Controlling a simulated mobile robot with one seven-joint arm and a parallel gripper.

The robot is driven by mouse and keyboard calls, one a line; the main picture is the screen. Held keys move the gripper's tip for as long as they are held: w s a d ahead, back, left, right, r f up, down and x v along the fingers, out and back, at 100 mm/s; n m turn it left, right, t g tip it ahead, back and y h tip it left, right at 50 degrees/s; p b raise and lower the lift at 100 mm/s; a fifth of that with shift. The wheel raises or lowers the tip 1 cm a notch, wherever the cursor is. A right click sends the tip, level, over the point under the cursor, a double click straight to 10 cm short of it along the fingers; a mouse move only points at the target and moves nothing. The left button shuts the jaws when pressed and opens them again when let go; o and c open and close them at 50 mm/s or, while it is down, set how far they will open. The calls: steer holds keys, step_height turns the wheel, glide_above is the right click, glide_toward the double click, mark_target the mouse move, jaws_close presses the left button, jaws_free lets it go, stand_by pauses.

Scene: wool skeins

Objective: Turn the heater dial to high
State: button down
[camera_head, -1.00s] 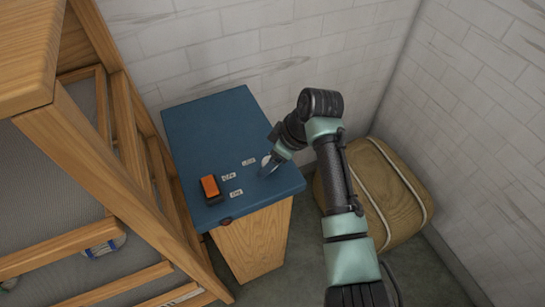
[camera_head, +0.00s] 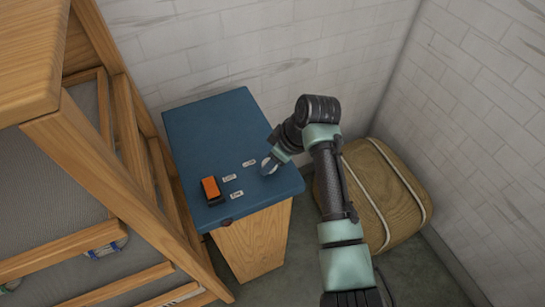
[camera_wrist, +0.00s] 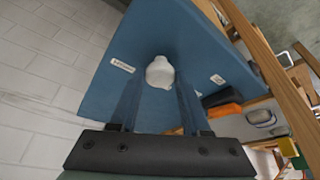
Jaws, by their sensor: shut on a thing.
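The heater dial (camera_wrist: 160,73) is a small white knob on a blue cabinet top (camera_wrist: 110,95). In the head view the dial (camera_head: 269,166) is partly hidden by my gripper (camera_head: 268,168), near the top's right edge. In the wrist view my gripper (camera_wrist: 160,85) has one finger on each side of the dial and is shut on it. A small white label (camera_wrist: 122,66) lies left of the dial there, and another (camera_wrist: 217,79) to its right. Their print is too small to read, and I cannot tell which setting the dial points to.
An orange block-like switch (camera_head: 210,187) stands on the cabinet top left of the labels. A wooden bunk frame (camera_head: 110,165) is close on the left. A tan bale with pale straps (camera_head: 400,205) sits on the floor at right. Brick walls close off the back and right.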

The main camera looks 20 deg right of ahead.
steer(key=m+p, duration=0.1)
steer(key=m+h+p, duration=0.1)
steer(key=p, duration=0.1)
steer(key=shift+a+r+m+t, duration=0.2)
steer(key=shift+r+m+t, duration=0.05)
steer(key=shift+m+t, duration=0.15)
steer(key=shift+f+m+h+p, duration=0.15)
steer(key=shift+m+h+p, duration=0.55)
steer(key=shift+m+p, duration=0.85)
steer(key=shift+m, duration=0.35)
steer(key=shift+c, duration=1.9)
jaws_free()
steer(key=v, duration=1.3)
steer(key=shift+b, duration=0.4)
steer(key=shift+a+f, duration=0.1)
